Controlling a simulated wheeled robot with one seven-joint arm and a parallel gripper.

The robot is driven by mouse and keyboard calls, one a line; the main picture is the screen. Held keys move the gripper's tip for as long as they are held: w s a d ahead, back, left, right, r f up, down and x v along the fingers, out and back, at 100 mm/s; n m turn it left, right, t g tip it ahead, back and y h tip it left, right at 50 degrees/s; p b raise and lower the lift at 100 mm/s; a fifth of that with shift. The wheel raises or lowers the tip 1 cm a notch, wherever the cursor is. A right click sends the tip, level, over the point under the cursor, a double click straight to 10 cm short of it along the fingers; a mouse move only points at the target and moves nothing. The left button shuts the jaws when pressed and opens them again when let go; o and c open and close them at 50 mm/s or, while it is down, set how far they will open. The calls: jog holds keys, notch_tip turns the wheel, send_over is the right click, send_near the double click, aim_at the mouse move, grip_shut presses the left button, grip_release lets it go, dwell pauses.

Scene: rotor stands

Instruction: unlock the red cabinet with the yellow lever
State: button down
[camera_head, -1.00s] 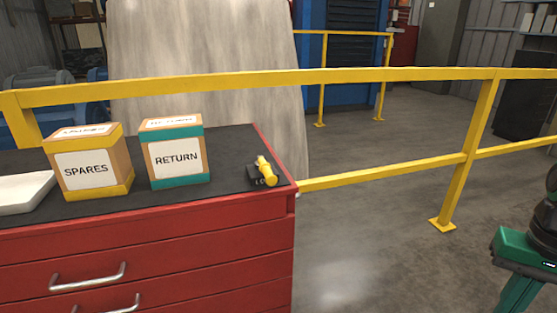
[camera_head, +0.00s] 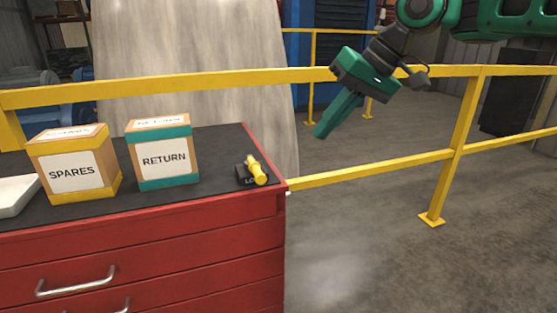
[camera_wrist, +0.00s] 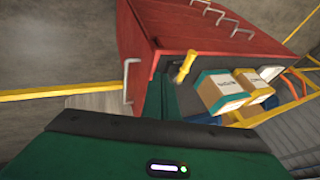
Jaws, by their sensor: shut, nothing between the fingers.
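The red cabinet (camera_head: 200,237) stands at the lower left in the head view, with a dark top and drawers with silver handles. It also shows in the wrist view (camera_wrist: 205,38). The yellow lever (camera_head: 256,170) sits on a small black base at the cabinet top's right corner; the base's lettering is partly covered. In the wrist view the lever (camera_wrist: 184,66) is near the middle. My gripper (camera_head: 321,133) is shut and empty, pointing down and left. It is above and to the right of the lever in the head view, apart from it.
A SPARES box (camera_head: 73,172) and a RETURN box (camera_head: 163,160) stand on the cabinet top left of the lever, with a white tray (camera_head: 18,195) at the far left. A yellow railing (camera_head: 240,80) crosses behind. Floor right of the cabinet is clear.

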jog(key=shift+a+r+n, duration=0.4)
jog(key=shift+a+r, duration=0.15)
jog(key=shift+a, duration=0.35)
send_near(254, 170)
jog(key=w+d+f, duration=0.3)
jog(key=f, duration=0.2)
jog(key=shift+s+a+f, duration=0.15)
jog(key=shift+a, duration=0.4)
jog(key=shift+s+a+f, duration=0.1)
jog(key=shift+a, duration=0.5)
jog(key=shift+s+a+f, duration=0.15)
jog(key=shift+a, duration=0.4)
jog(key=shift+d, duration=0.15)
